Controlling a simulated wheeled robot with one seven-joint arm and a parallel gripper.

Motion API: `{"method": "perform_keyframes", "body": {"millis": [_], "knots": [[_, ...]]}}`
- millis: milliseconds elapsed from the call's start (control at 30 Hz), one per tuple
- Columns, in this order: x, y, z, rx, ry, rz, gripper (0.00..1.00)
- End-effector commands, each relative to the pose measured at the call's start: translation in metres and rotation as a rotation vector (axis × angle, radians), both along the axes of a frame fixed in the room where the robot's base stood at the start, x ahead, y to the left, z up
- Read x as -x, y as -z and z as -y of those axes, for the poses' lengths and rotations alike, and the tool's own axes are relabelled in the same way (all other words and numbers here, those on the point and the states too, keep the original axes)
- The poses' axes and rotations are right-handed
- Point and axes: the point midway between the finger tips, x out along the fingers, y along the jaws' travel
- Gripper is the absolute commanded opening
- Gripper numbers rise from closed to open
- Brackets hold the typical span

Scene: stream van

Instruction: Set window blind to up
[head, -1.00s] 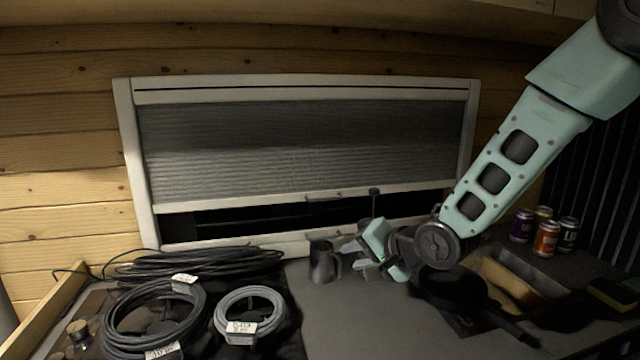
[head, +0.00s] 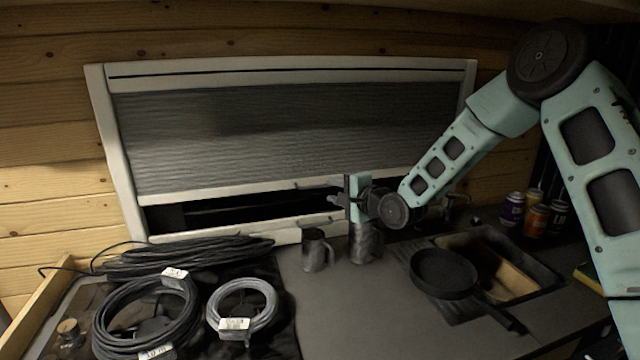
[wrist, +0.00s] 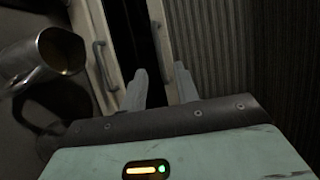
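The window blind (head: 260,140) is a grey pleated shade in a pale frame. It hangs most of the way down, with a dark gap between its pale bottom rail (head: 225,194) and the sill. My gripper (head: 336,200) is in front of the right part of the rail and gap. In the wrist view the two fingers (wrist: 163,86) are apart with nothing visible between them. One finger lies against the dark gap, the other near the rail (wrist: 182,50) beside the pleats (wrist: 225,50). Whether they touch the rail is unclear. A grey handle (wrist: 104,65) shows against the lower pale strip.
Metal mugs (head: 317,250) stand on the counter below my gripper; one shows at left in the wrist view (wrist: 45,60). A black pan (head: 443,273) sits by a sink, with several cans (head: 537,216) behind. Coiled cables (head: 145,315) lie at left.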

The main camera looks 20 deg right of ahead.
Motion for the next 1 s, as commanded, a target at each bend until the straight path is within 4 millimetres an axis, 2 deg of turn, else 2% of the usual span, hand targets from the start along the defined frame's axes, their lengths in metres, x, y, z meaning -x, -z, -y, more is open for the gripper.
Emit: {"method": "perform_keyframes", "body": {"millis": [100,333,500,767,867,900,1000], "knots": [[-0.022,0.002,-0.010,-0.001,-0.001,-0.001,0.31],[-0.051,0.009,-0.021,0.001,0.000,-0.001,0.31],[-0.059,0.011,-0.025,0.001,0.001,-0.001,0.31],[-0.059,0.012,-0.025,0.001,0.001,-0.001,0.31],[-0.059,0.012,-0.025,0.001,0.001,-0.001,0.06],[-0.059,0.012,-0.025,0.001,0.001,-0.001,0.00],[-0.059,0.012,-0.025,0.001,0.001,-0.001,0.00]]}}
